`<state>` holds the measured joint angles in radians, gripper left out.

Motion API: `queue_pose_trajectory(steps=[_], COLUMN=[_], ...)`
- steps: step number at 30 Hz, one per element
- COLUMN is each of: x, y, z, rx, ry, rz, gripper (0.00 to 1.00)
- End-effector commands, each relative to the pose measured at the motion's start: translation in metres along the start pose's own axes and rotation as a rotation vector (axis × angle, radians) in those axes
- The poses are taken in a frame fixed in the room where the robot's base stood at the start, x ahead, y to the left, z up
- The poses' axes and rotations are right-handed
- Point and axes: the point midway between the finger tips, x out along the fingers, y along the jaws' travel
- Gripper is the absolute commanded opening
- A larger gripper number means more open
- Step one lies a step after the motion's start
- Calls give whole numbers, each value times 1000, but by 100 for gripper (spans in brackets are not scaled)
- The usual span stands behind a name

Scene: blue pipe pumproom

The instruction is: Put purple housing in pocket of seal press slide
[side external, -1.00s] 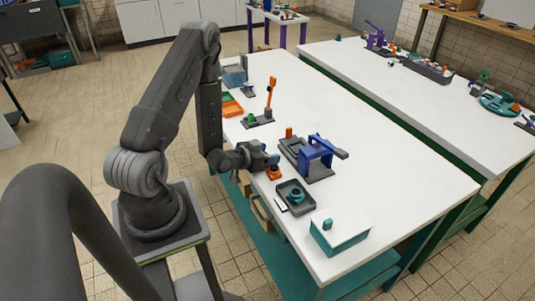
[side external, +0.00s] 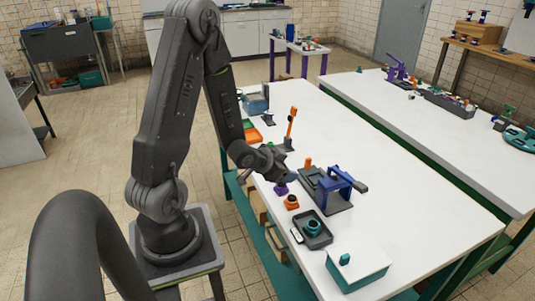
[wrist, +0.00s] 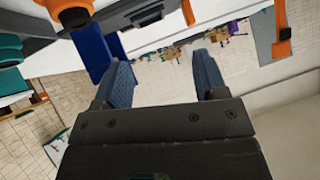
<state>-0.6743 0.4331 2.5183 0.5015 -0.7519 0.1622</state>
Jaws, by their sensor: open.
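The purple housing (side external: 281,189) is a small piece near the left edge of the white table in the side view. My gripper (side external: 288,177) is close behind and above it. In the wrist view my gripper (wrist: 164,78) has its two blue fingers wide apart with nothing between them. The seal press (side external: 338,184) is a blue frame on a dark grey base, right of my gripper. Its grey slide part (side external: 313,177) is at the frame's left; the pocket is too small to make out. I cannot pick out the purple housing in the wrist view.
An orange housing (side external: 291,202) stands just in front of the purple one. A dark tray (side external: 325,240) holds a teal ring-like part (side external: 313,228). A teal-sided box (side external: 357,267) is at the near end. An upright orange lever (side external: 291,122) stands farther back. The table's right side is clear.

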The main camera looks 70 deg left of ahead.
Motion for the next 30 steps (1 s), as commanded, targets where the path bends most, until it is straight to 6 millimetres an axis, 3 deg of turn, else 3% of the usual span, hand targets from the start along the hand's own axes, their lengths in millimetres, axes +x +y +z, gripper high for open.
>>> queue_pose_trajectory(steps=[1,6,13,21,25,30], x=[-8,-45,-127,-232,-259,-268], y=[3,21,65,116,126,129], z=[-21,-66,-108,-111,-105,-102], rx=[26,34,-19,-75,-79,-81], ry=[-19,-122,-234,-349,-385,-402], rz=[-10,-31,12,160,207,224], gripper=[66,66,66,66,66,66])
